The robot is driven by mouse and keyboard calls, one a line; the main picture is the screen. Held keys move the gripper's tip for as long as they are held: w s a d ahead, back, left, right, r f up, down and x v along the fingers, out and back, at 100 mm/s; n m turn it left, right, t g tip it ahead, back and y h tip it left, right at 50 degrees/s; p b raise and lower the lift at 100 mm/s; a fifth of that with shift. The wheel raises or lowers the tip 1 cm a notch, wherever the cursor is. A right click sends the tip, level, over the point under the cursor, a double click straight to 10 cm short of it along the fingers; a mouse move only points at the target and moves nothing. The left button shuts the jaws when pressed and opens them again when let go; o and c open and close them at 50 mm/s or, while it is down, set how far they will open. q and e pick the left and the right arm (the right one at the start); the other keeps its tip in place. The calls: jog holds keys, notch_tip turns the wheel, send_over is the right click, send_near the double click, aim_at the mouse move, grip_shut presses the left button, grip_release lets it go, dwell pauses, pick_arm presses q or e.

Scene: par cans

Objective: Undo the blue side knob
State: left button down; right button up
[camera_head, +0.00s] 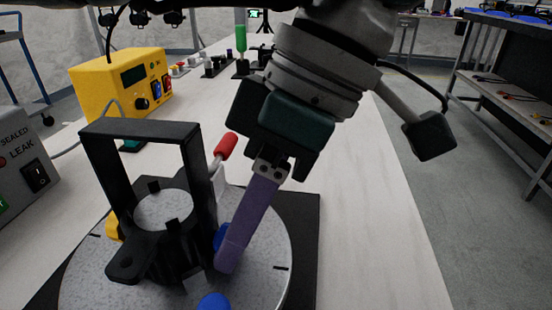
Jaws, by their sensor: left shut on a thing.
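A black par can fixture with a square yoke (141,128) stands on a round grey speckled plate (258,285). The blue side knob (220,236) is on its right side, partly hidden behind the purple finger. My left gripper (229,258) comes down from the upper right, its purple finger over the knob, and is shut on it. The far finger is hidden. Another blue part (213,302) shows at the bottom edge of the view. My right gripper is not in view.
A red-handled lever (225,146) stands just behind the fixture, close to my gripper. A yellow power box (122,82) and a grey leak-test box (22,160) are at left. The white tabletop (365,230) is clear at right.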

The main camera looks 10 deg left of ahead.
pick_arm(q)
jog(key=shift+s+r+t+p, duration=0.15)
jog(key=shift+r+t+p, duration=0.1)
jog(key=shift+t+p, duration=0.35)
jog(key=shift+s+f+n+t, duration=0.1)
jog(key=shift+n+t, duration=0.2)
jog(key=shift+t, duration=0.4)
jog(key=shift+s+f+t, duration=0.1)
jog(key=shift+f+t, duration=0.05)
jog(key=shift+t, duration=0.55)
jog(key=shift+s+n+t+b, duration=0.1)
jog(key=shift+n+t+b, duration=0.35)
jog(key=shift+t, duration=0.45)
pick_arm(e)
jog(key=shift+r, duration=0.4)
pick_arm(q)
jog(key=c, duration=0.5)
grip_release()
